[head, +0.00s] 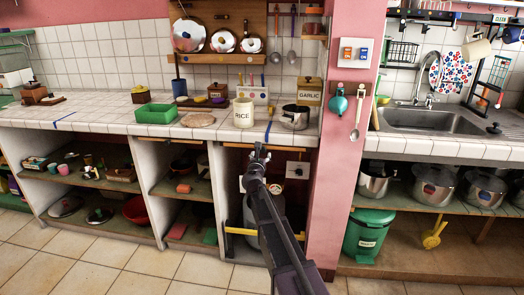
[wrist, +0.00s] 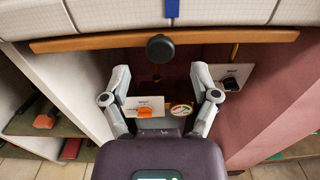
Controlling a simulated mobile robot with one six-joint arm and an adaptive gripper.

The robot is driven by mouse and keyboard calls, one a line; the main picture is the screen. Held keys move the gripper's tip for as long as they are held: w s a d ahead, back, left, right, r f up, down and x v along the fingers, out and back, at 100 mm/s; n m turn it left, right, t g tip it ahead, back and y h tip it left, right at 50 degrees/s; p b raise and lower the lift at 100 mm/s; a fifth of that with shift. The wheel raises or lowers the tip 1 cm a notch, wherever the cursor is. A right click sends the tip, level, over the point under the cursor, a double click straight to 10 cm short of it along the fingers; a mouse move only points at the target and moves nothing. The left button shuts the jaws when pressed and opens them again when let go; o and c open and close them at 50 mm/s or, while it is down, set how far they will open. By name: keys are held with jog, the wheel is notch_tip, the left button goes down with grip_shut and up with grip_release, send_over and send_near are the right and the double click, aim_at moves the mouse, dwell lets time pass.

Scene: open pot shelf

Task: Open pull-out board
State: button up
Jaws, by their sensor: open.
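The pull-out board (wrist: 90,42) shows as an orange-brown wooden front edge just under the tiled counter in the wrist view. A round black knob (wrist: 160,47) sits at its middle. The board looks pushed in below the counter edge. My gripper (wrist: 161,72) is open and empty, its two fingers spread apart. The knob lies ahead of the fingertips, roughly centred between them, and the fingers do not appear to touch it. In the head view my gripper (head: 260,152) is at the counter's front edge, above the right-hand open bay, and hides the knob.
The bay below holds a panel with an orange knob (wrist: 145,113), a gauge (wrist: 181,110) and a panel with a black knob (wrist: 233,77). A pink pillar (head: 340,190) stands on the right. A rice canister (head: 243,113) and a pot (head: 295,117) stand on the counter above.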

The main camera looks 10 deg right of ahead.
aim_at(262, 150)
jog(key=shift+x, duration=2.65)
grip_shut()
